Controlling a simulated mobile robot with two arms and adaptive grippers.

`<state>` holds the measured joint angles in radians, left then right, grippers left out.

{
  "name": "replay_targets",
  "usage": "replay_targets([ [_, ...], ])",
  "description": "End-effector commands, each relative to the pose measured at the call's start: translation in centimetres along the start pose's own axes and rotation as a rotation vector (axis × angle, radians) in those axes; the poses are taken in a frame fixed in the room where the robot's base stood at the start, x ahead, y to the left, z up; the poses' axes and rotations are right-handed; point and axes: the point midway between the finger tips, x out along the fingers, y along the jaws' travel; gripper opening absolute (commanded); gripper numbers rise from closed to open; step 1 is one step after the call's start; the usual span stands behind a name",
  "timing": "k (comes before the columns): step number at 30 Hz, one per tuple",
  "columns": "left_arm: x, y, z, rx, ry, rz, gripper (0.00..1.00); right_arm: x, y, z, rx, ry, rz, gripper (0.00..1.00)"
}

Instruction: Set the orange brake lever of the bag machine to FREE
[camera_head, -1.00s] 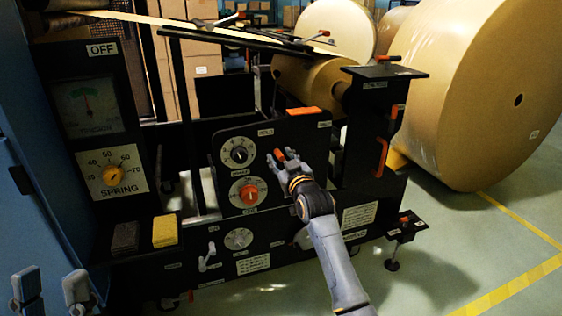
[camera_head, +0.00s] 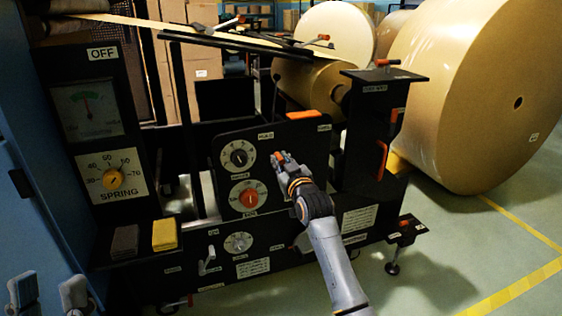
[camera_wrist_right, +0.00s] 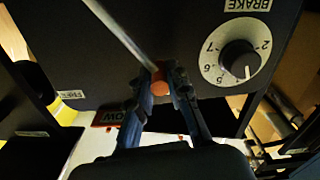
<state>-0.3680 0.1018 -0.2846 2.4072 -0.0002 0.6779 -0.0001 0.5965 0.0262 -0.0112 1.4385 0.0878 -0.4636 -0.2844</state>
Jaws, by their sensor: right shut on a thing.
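The bag machine's panel (camera_head: 305,142) carries a FREE label (camera_head: 324,127) at its upper right and a HOLD label (camera_head: 265,135) to the left. My right gripper (camera_head: 283,160) is at the panel, shut on the brake lever's orange end (camera_head: 277,158), below and between the two labels. In the right wrist view the picture is upside down: my right gripper (camera_wrist_right: 160,82) pinches the round orange end (camera_wrist_right: 159,88), with the lever's grey rod (camera_wrist_right: 122,35) running to the upper left. The FREE label (camera_wrist_right: 72,94) shows there at left. My left gripper (camera_head: 48,292) is open and empty at the lower left.
A white dial with a black knob (camera_head: 238,155) and one with a red knob (camera_head: 248,195) sit left of my right gripper. Large kraft rolls (camera_head: 470,95) stand at right. The floor at lower right is clear.

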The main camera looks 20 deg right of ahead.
Motion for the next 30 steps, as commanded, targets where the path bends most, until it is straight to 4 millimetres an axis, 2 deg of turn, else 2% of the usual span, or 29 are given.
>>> replay_targets([
  [5, 0.2, -0.3, 2.7, 0.008, -0.153, -0.005, 0.40, 0.0, 0.4, -0.2, 0.037, -0.003, -0.001, 0.00],
  [8, 0.0, -0.6, 5.0, 0.015, -0.285, -0.009, 0.40, 0.0, 0.8, -0.4, 0.069, -0.005, -0.001, 0.00],
  [13, -1.9, -1.3, 9.6, 0.030, -0.577, -0.021, 0.40, 0.0, 1.6, -0.7, 0.142, -0.005, -0.001, 0.00],
  [18, -5.7, -2.1, 13.6, 0.043, -0.889, -0.038, 0.40, 0.0, 2.7, -0.9, 0.226, -0.005, -0.001, 0.00],
  [21, -8.3, -2.6, 15.0, 0.048, -1.057, -0.048, 0.40, 0.0, 3.3, -0.9, 0.277, -0.005, -0.001, 0.00],
  [25, -11.8, -3.1, 16.1, 0.054, -1.259, -0.063, 0.40, 0.0, 4.1, -0.9, 0.345, -0.004, 0.000, 0.00],
  [30, -16.3, -3.7, 16.2, 0.058, -1.492, -0.082, 0.40, 0.0, 5.3, -0.8, 0.443, -0.005, 0.000, 0.00],
])
